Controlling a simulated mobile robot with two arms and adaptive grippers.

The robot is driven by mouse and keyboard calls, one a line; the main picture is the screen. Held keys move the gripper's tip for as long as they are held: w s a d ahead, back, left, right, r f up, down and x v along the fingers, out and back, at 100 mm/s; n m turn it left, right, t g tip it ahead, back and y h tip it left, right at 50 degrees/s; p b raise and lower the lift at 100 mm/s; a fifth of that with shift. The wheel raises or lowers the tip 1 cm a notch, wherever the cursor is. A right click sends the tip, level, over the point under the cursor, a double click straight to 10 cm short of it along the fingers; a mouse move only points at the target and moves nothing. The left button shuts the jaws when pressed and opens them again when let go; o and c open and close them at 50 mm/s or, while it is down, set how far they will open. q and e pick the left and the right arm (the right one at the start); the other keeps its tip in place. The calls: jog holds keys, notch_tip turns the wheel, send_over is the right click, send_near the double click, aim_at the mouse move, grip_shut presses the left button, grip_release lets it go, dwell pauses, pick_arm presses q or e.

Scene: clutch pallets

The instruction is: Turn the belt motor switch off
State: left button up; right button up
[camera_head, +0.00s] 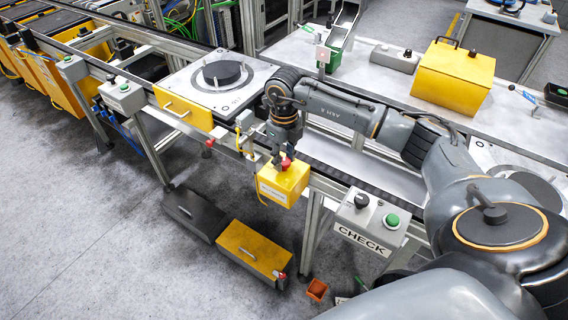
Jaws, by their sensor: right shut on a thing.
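A yellow switch box (283,186) with a white label hangs on the front rail of the belt conveyor. A red knob (286,163) sits on its top; I take this box to be the belt motor switch, as its label is too small to read. My right gripper (284,156) points down over the box and is shut on the red knob. The fingers and my wrist partly hide the knob, so its turned position cannot be told. My left gripper is not in view.
A grey CHECK box (371,222) with a black knob and green button stands right of the yellow box. A pallet (214,84) carrying a black disc sits on the conveyor at left. A small grey-and-red device (245,124) is close left of my gripper.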

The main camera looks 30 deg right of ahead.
aim_at(284, 160)
jog(key=n+b, duration=0.4)
jog(key=n, duration=0.1)
jog(key=shift+f+n, duration=0.15)
jog(key=shift+n, duration=0.15)
jog(key=n+b, duration=0.2)
jog(key=n, duration=0.1)
jog(key=shift+n+b, duration=0.8)
jog(key=shift+n, duration=0.4)
jog(key=shift+r, duration=0.2)
jog(key=o, duration=1.2)
jog(key=shift+c, duration=0.2)
notch_tip(284, 160, up, 12)
